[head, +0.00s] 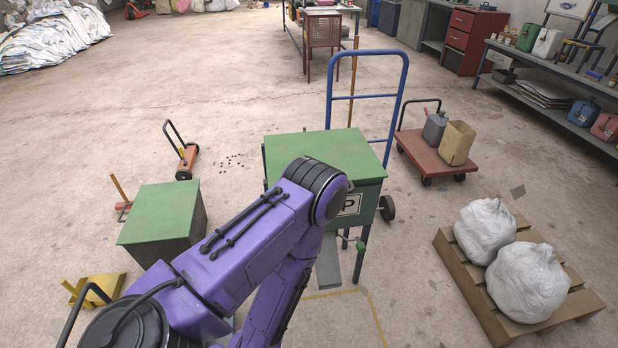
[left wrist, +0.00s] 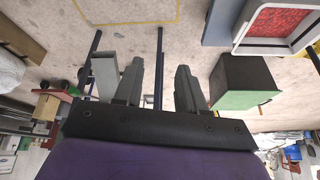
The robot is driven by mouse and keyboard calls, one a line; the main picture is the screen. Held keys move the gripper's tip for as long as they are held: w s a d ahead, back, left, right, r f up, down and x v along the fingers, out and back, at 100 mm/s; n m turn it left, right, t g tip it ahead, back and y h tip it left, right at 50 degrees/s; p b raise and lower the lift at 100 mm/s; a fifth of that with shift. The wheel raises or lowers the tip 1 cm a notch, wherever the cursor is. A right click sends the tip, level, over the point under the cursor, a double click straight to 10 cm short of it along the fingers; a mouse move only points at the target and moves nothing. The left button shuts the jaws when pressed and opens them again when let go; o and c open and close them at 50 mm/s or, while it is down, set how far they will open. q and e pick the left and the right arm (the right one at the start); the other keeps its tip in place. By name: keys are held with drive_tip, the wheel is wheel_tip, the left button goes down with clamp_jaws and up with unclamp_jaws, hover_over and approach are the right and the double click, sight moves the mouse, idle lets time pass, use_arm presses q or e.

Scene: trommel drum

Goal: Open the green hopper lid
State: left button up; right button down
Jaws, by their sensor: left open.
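The green hopper lid (head: 325,150) lies flat and closed on top of the hopper, a dark green box with a "P" plate (head: 351,204), at the middle of the head view. My left arm crosses in front of its near left part. My left gripper (left wrist: 160,72) shows only in the left wrist view, open with nothing between its fingers; in the head view it is hidden behind my arm. The wrist view looks upside down. Past the fingers are the hopper's dark legs (left wrist: 159,40) and grey chute (left wrist: 104,75). The lid cannot be made out there. My right gripper is not in view.
A second green-topped box (head: 160,210) stands left of the hopper. A blue hand-truck frame (head: 367,96) rises behind it. A red cart (head: 425,150) and a pallet (head: 455,265) with white sacks are on the right. The floor behind the hopper is mostly clear.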

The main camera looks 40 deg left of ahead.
use_arm(q)
drive_tip(key=w+a+r+n+t+y, duration=0.2)
drive_tip(key=w+r+n+t, duration=0.2)
drive_tip(key=w, duration=0.8)
drive_tip(key=w+a+r+n+t+y, duration=0.1)
drive_tip(key=w+a+r+n+t, duration=0.2)
drive_tip(key=w+r, duration=0.6)
drive_tip(key=w+a+r+n+t+y, duration=0.2)
drive_tip(key=w+r+n+t, duration=0.5)
drive_tip(key=w, duration=0.8)
drive_tip(key=shift+w+a+n+y, duration=0.15)
drive_tip(key=shift+w+n+y, duration=0.2)
drive_tip(key=shift+n, duration=0.35)
clamp_jaws()
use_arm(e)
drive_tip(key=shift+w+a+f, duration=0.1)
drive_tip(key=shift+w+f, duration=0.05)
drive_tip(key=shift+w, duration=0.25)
